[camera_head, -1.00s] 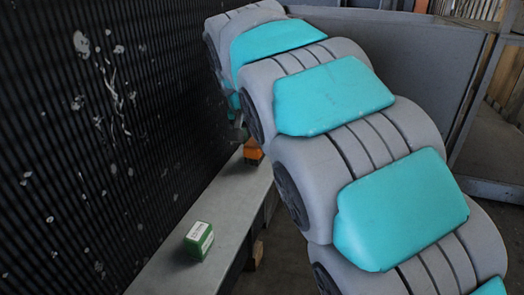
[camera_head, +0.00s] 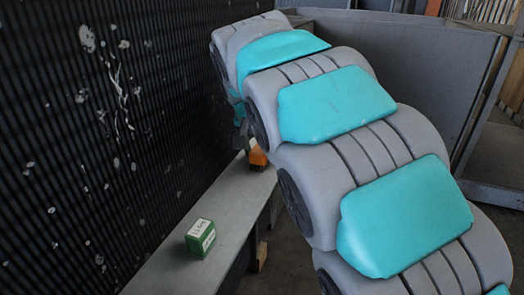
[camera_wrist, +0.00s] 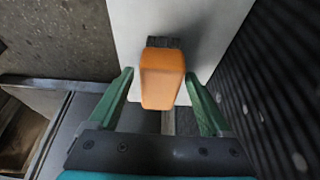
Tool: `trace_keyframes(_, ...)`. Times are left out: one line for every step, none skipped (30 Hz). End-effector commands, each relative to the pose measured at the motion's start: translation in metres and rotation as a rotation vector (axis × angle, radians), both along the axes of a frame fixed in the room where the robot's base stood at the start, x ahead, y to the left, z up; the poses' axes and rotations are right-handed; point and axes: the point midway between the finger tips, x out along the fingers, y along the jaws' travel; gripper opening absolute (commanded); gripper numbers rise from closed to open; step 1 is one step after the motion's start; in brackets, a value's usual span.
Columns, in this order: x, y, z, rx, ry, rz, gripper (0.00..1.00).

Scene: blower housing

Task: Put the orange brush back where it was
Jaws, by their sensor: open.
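The orange brush (camera_head: 258,158) is at the far end of the narrow grey shelf (camera_head: 228,212), near its right edge. In the wrist view, its orange body (camera_wrist: 162,80) points toward me and its dark bristle end (camera_wrist: 163,42) is at the far side, over the pale shelf surface. My gripper (camera_wrist: 159,76) is open, with one green finger on each side of the brush and visible gaps between. In the head view, my gripper (camera_head: 240,138) is small and partly hidden behind my arm, just above and left of the brush.
A green box (camera_head: 200,238) with a white label stands on the near part of the shelf. A dark ribbed wall (camera_head: 110,130) runs close along the shelf's left side. A grey curved panel (camera_head: 420,60) stands behind my arm. The shelf between box and brush is clear.

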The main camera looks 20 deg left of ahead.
Motion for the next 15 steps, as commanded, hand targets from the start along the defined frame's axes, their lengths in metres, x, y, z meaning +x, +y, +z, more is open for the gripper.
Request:
trace_keyframes(0.0,0.0,0.002,0.0,0.0,0.0,0.82)
trace_keyframes(0.0,0.0,0.004,0.001,0.0,0.0,0.82)
trace_keyframes(-0.001,0.0,0.006,0.001,-0.001,0.0,0.82)
trace_keyframes(-0.002,0.0,0.008,0.001,-0.001,0.0,0.82)
trace_keyframes(-0.003,0.001,0.012,0.001,-0.002,0.0,0.82)
trace_keyframes(-0.005,0.001,0.017,0.002,-0.003,0.0,0.82)
trace_keyframes(-0.007,0.001,0.022,0.002,-0.004,0.0,0.82)
trace_keyframes(-0.009,0.001,0.027,0.002,-0.004,0.0,0.82)
trace_keyframes(-0.012,0.001,0.035,0.002,-0.003,0.0,0.82)
trace_keyframes(-0.014,0.002,0.042,0.004,-0.005,0.001,0.82)
trace_keyframes(-0.016,0.002,0.049,0.005,-0.006,0.0,0.82)
trace_keyframes(-0.02,0.002,0.057,0.004,-0.005,0.001,0.82)
trace_keyframes(-0.023,0.002,0.062,0.002,-0.002,0.0,0.82)
trace_keyframes(-0.025,0.002,0.068,0.003,-0.003,0.0,0.82)
trace_keyframes(-0.027,0.003,0.075,0.005,-0.005,0.001,0.82)
